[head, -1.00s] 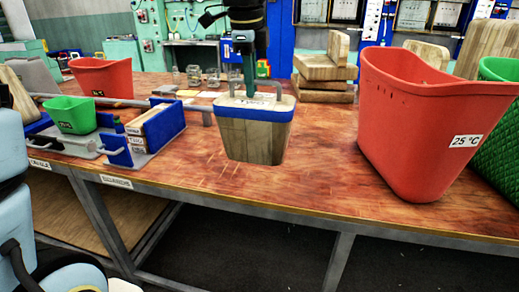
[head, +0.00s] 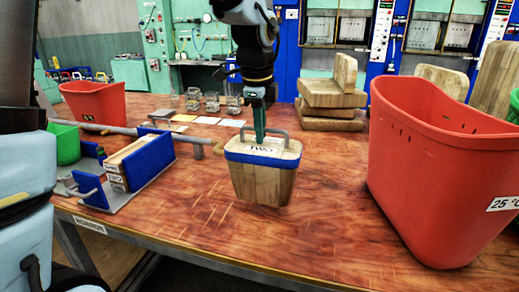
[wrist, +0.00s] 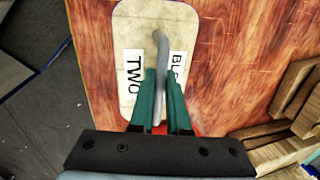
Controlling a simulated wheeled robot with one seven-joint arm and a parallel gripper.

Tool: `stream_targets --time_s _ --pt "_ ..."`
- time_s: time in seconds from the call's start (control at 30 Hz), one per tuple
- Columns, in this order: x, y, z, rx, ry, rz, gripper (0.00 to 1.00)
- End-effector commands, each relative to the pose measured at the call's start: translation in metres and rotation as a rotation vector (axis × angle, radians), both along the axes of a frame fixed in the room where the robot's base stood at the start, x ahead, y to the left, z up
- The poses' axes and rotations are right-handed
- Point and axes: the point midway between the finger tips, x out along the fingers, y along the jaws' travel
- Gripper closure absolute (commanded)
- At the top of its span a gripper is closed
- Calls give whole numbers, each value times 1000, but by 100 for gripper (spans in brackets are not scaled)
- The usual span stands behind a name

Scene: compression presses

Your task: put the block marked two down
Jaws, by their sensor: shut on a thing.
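The block marked TWO (head: 262,182) is a wooden, tapered block with a blue band and a grey handle on top. In the head view it is upright over the middle of the wooden table (head: 330,235). My gripper (head: 259,136) is above it, its green fingers shut on the handle. In the wrist view the handle (wrist: 161,60) runs between the fingers (wrist: 160,100), and the label TWO (wrist: 133,76) shows on the pale block top. I cannot tell whether the block's underside touches the table.
A large red bin labelled 25 °C (head: 425,185) stands to the right. Stacked wooden blocks (head: 328,100) are behind. A blue-sided rack (head: 140,165) is at left, with another red bin (head: 95,104) beyond. Glass jars (head: 212,102) stand at the back. Table around the block is clear.

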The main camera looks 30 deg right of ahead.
Motion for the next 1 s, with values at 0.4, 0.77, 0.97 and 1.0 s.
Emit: stream_targets --time_s 0.4,0.77,0.97,1.0 --pt "0 -1 -39 -3 -2 -1 100" --pt "0 -1 -43 -3 -3 0 100" --pt "0 0 -43 -1 -1 0 64" --pt "0 0 -43 -1 -1 0 60"
